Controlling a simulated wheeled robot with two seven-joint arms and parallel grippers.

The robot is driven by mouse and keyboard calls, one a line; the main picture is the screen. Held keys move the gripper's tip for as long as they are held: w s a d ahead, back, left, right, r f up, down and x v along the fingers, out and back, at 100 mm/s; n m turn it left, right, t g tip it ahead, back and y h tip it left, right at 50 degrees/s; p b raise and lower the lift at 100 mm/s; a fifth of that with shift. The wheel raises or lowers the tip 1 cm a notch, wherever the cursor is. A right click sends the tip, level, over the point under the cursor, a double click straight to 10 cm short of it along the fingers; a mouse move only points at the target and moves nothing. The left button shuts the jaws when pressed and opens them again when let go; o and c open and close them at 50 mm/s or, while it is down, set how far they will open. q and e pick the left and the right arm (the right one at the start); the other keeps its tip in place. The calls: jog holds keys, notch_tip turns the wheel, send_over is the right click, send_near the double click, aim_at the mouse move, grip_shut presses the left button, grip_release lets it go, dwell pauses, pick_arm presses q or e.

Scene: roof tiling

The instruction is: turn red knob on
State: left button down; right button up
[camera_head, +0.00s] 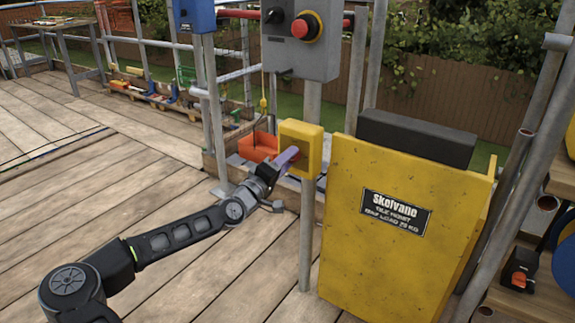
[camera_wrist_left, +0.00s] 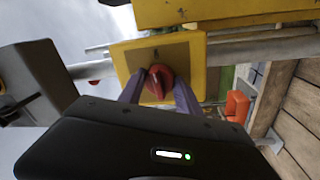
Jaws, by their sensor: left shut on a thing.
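The red knob (camera_wrist_left: 157,84) sits on the face of a small yellow box (camera_wrist_left: 190,50) in the left wrist view. In the head view the yellow box (camera_head: 312,138) is mounted on a grey post, left of the big yellow hoist housing; the knob is mostly hidden there by my fingers. My left gripper (camera_head: 291,156) reaches in from the left, and its purple fingers are shut on the knob, one on each side. The knob's raised grip lies between the fingers. My right gripper is not in view.
A grey control box (camera_head: 335,62) with a red button (camera_head: 306,26) hangs above. The yellow hoist housing (camera_head: 395,245) stands close on the right. An orange bin (camera_head: 258,147) lies behind the gripper. The wooden deck (camera_head: 130,200) is open at the left.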

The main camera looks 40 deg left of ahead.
pick_arm(q)
jog(key=shift+f+m, duration=0.1)
jog(key=shift+m, duration=0.5)
jog(key=c, duration=0.8)
grip_release()
jog(key=shift+c, duration=0.2)
jog(key=s+p, duration=0.1)
jog(key=s, duration=0.6)
jog(key=shift+s+f, duration=0.3)
jog(key=shift+s, duration=0.05)
